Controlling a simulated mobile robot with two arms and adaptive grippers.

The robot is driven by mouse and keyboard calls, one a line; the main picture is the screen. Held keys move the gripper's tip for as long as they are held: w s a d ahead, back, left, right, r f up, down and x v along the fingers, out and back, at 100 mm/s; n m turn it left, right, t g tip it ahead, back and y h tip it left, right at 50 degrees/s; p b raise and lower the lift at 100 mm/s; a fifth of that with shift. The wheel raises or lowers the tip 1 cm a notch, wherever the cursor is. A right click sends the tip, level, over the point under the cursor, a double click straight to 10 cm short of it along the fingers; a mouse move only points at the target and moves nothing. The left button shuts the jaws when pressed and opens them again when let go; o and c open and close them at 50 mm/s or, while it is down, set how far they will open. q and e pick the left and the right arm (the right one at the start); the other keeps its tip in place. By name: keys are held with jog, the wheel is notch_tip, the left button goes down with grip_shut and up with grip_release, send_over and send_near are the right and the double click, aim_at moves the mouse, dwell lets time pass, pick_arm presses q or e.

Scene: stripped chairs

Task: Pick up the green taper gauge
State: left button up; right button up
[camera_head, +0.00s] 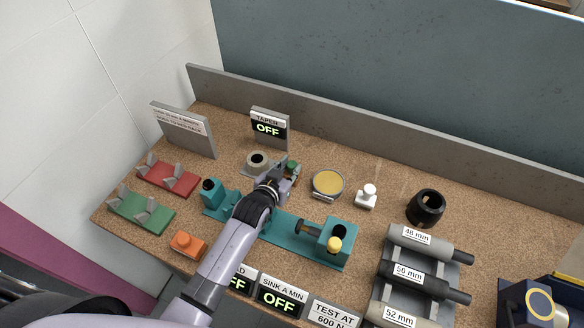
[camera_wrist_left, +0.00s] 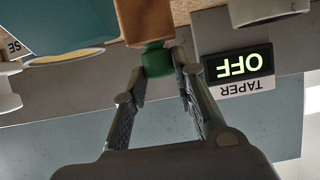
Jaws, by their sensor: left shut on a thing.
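The green taper gauge (camera_head: 291,167) shows as a small green part just beyond my left gripper (camera_head: 280,177) in the head view. In the left wrist view its green section (camera_wrist_left: 157,61) sits between the fingertips (camera_wrist_left: 158,75), with a brown-orange section (camera_wrist_left: 145,18) beside it. My left gripper is shut on the green part. The gripper hides much of the gauge in the head view, and I cannot tell whether it is clear of the bench. My right gripper is not in view.
The TAPER sign (camera_head: 268,127) reads OFF behind the gripper. A teal fixture (camera_head: 293,230) lies in front, under my arm. Labelled cylinders (camera_head: 408,271) lie at right.

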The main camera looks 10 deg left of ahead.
pick_arm(q)
grip_shut()
